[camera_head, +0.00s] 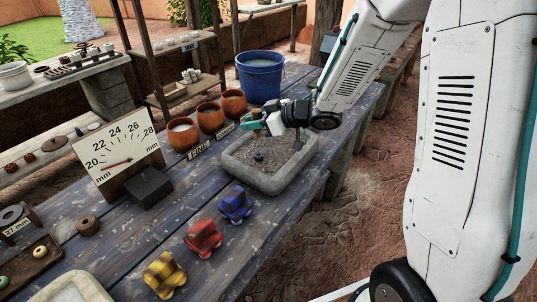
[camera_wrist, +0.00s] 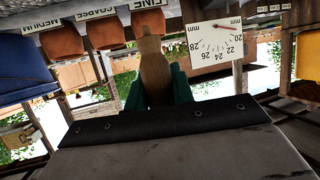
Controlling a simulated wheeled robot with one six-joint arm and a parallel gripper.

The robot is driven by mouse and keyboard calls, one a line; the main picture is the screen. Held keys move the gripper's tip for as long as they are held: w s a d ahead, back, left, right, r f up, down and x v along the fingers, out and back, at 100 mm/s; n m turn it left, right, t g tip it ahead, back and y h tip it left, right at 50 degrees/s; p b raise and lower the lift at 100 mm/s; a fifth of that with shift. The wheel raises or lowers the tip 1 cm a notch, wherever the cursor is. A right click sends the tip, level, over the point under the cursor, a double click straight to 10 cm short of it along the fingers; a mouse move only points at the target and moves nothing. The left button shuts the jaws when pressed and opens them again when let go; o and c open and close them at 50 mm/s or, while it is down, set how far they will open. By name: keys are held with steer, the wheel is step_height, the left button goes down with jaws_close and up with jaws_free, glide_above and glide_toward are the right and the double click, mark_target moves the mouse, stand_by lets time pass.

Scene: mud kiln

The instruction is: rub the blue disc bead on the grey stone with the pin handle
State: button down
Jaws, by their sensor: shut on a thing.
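The grey stone (camera_head: 232,172) is a shallow, rough-rimmed trough on the blue plank table. My gripper (camera_head: 254,124) is above its far part, with green fingers shut on the tan wooden pin handle (camera_head: 256,114). In the wrist view the handle (camera_wrist: 154,68) stands between the green fingers (camera_wrist: 157,88). A small dark bluish piece (camera_head: 259,156), which looks like the disc bead, shows low over the stone's bed beneath the handle. The pin is too thin to make out, and I cannot tell whether the bead touches the stone. The bead does not show in the wrist view.
Several orange pots (camera_head: 183,134) with grit labels and a blue bucket (camera_head: 260,76) stand behind the stone. A dial gauge (camera_head: 118,158) stands left, beside a dark block (camera_head: 150,188). Blue (camera_head: 235,204), red (camera_head: 203,238) and yellow (camera_head: 163,275) blocky pieces line the front.

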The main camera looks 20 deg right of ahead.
steer(key=shift+f, duration=0.1)
steer(key=shift+d+f, duration=0.1)
steer(key=shift+f, duration=2.15)
steer(key=shift+f, duration=1.15)
stand_by(0.4)
steer(key=shift+w+d, duration=0.1)
steer(key=shift+w+d+f, duration=0.1)
steer(key=shift+w+d, duration=0.7)
steer(key=shift+d, duration=0.35)
steer(key=shift+w+d, duration=0.85)
steer(key=shift+d, duration=0.3)
steer(key=shift+w+d+f, duration=0.1)
steer(key=shift+w+d, duration=0.7)
steer(key=shift+d, duration=0.35)
steer(key=shift+w+d+r, duration=0.15)
steer(key=shift+w+d, duration=0.85)
steer(key=shift+d, duration=0.3)
steer(key=shift+w+d+r, duration=0.1)
steer(key=shift+w+d, duration=0.85)
steer(key=shift+d, duration=0.3)
steer(key=shift+s+a+f, duration=0.1)
steer(key=shift+s+a, duration=1.05)
steer(key=shift+a, duration=0.45)
steer(key=shift+s+a+r, duration=0.1)
steer(key=shift+s+a, duration=1.1)
steer(key=shift+a, duration=0.4)
steer(key=shift+s+a+f, duration=0.1)
steer(key=shift+s+a, duration=1.05)
steer(key=shift+a, duration=0.45)
